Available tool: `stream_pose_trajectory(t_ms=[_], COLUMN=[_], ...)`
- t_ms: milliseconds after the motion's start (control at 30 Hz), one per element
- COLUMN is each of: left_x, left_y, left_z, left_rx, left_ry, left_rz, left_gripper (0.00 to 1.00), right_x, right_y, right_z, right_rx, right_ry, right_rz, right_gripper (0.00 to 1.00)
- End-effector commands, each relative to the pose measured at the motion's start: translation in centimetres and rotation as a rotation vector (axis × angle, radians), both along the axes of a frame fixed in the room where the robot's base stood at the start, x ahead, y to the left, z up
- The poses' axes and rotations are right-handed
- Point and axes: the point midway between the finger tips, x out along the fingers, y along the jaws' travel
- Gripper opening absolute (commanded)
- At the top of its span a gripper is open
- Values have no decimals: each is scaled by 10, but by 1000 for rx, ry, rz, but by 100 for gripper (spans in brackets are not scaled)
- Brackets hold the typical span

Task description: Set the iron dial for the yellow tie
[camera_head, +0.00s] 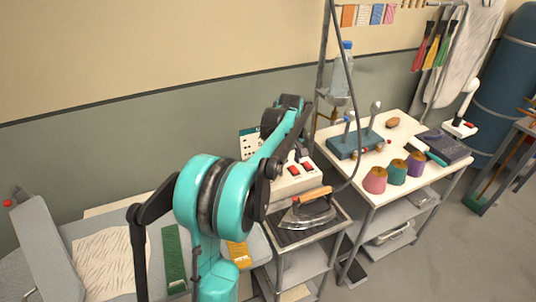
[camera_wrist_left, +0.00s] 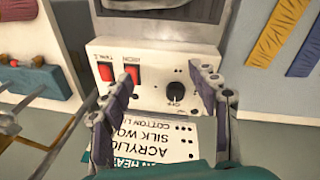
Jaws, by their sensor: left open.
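The iron station's white control box (camera_head: 285,184) stands behind the iron (camera_head: 308,212) and also shows, upside down, in the left wrist view (camera_wrist_left: 143,82). It has two red switches and a black dial (camera_wrist_left: 176,92) with a pointer mark. A heat chart (camera_wrist_left: 150,143) with fabric names and dots is beside the box, partly hidden. My left gripper (camera_wrist_left: 165,78) is open over the box's front, its right finger close to the dial; contact cannot be told. A yellow tie-like strip (camera_head: 238,253) lies on the ironing board; it shows in the wrist view (camera_wrist_left: 280,38).
A green strip (camera_head: 175,260) lies left of the yellow one. A cable rises behind the iron. Red, yellow and green ties hang on the wall at right.

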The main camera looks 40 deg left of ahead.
Motion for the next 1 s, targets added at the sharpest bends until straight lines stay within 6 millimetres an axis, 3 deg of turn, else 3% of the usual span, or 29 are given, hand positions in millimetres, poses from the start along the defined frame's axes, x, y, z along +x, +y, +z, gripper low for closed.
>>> stream_pose_trajectory(t_ms=[33, 100, 200, 333, 500, 1000], left_x=[12, 21, 28, 31, 32, 32], left_y=[24, 50, 81, 107, 119, 119], left_z=[7, 1, -10, -23, -37, -107], left_rx=[-19, -44, -72, -94, -104, -104], left_ry=[21, 53, 89, 122, 138, 138], left_rz=[85, 199, 338, 459, 518, 518], left_gripper=[60, 60, 60, 60, 60, 60], right_x=[0, 0, 0, 0, 0, 0], right_y=[0, 0, 0, 0, 0, 0], right_z=[22, 36, 52, 63, 66, 56], right_rx=[0, 0, 0, 0, 0, 0], right_ry=[0, 0, 0, 0, 0, 0], right_rz=[0, 0, 0, 0, 0, 0], right_gripper=[0, 0, 0, 0, 0, 0])
